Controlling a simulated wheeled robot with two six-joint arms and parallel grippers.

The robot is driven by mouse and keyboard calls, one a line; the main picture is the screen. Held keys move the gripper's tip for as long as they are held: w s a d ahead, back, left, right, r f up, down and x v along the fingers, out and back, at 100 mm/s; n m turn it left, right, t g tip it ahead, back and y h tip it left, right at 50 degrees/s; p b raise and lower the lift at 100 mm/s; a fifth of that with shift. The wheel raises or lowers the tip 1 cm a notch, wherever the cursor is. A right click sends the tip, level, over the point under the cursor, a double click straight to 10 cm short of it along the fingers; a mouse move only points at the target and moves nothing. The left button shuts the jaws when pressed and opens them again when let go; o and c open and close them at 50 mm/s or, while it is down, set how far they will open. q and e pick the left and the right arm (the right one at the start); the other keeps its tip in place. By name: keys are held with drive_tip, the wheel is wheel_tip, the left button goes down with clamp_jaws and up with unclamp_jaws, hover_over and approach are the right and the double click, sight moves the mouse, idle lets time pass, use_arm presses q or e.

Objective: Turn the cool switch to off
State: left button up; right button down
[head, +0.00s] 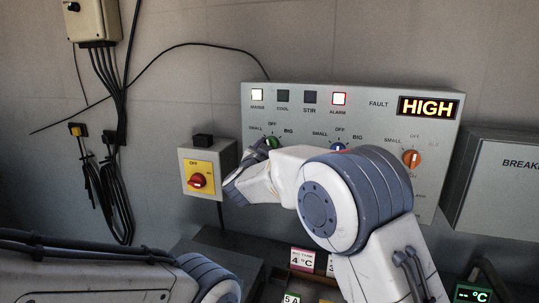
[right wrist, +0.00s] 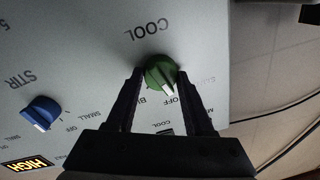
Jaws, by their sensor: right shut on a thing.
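The green cool switch (head: 272,143) is a round knob on the grey control panel (head: 380,107). My right gripper (head: 256,153) reaches it from the lower left in the head view. In the right wrist view the two dark fingers of my right gripper (right wrist: 160,80) are shut on the green knob (right wrist: 158,72), one on each side. There its white pointer faces down, close to the OFF label; the finger partly hides the labels, so the exact setting is hard to tell. The COOL lamp (head: 282,96) is dark. My left gripper is out of view.
The blue STIR knob (head: 338,147) and an orange knob (head: 411,158) sit to the right on the panel. A HIGH display (head: 428,107) and the ALARM lamp (head: 338,98) are lit.

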drive_tip(key=shift+f+m+b, duration=0.1)
drive_tip(key=shift+m+b, duration=0.85)
drive_tip(key=shift+m, duration=0.65)
drive_tip(key=shift+c, duration=1.4)
unclamp_jaws()
drive_tip(key=b+v, duration=0.1)
drive_tip(key=v, duration=0.9)
drive_tip(key=shift+s+a+b, duration=0.15)
drive_tip(key=shift+s+b, duration=0.1)
drive_tip(key=shift+b, duration=0.15)
drive_tip(key=shift+f, duration=0.1)
